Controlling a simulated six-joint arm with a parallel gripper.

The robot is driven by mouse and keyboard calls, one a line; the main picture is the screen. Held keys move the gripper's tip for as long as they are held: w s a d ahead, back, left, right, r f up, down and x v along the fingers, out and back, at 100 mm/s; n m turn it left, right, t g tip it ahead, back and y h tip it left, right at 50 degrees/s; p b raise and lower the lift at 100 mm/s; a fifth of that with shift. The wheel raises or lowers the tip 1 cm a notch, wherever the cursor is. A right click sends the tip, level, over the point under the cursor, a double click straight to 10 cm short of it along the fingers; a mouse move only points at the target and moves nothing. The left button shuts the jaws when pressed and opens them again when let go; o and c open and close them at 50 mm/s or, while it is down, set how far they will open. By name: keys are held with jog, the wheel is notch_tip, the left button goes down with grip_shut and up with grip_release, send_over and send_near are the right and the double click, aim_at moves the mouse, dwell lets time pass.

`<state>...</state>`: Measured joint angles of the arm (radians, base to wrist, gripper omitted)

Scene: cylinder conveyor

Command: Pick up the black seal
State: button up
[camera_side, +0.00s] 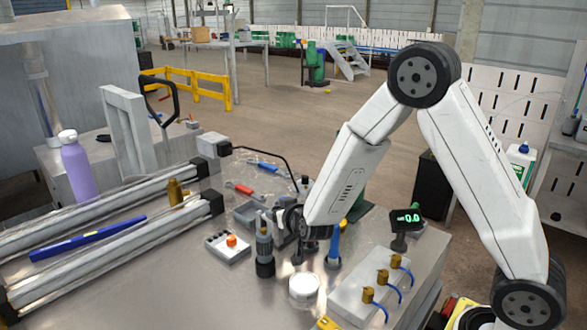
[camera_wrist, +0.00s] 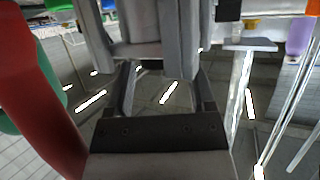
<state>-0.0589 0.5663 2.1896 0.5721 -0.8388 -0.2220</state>
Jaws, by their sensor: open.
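My gripper (camera_side: 292,222) is low over the metal workbench (camera_side: 190,290) in the side view, among small tools and parts. In the wrist view its two fingers (camera_wrist: 164,80) stand apart, with nothing clearly held between them. A grey block-like part (camera_wrist: 155,25) shows just past the fingertips; I cannot tell whether they touch it. I cannot make out the black seal for certain; it may be hidden by the gripper or too small to tell. A grey and black upright cylinder (camera_side: 264,245) stands just left of the gripper.
A white round part (camera_side: 304,288) and a blue-handled tool (camera_side: 335,243) stand close by. A white plate (camera_side: 365,290) with brass fittings is at right, an orange-button box (camera_side: 229,247) at left.

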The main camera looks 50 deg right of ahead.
jog(key=shift+w+f, duration=0.1)
jog(key=shift+w, duration=0.1)
dwell(0.4)
grip_shut()
jog(key=shift+r, duration=0.2)
notch_tip(320, 180, up, 10)
jog(key=shift+f, duration=0.15)
dwell(0.6)
dwell(0.4)
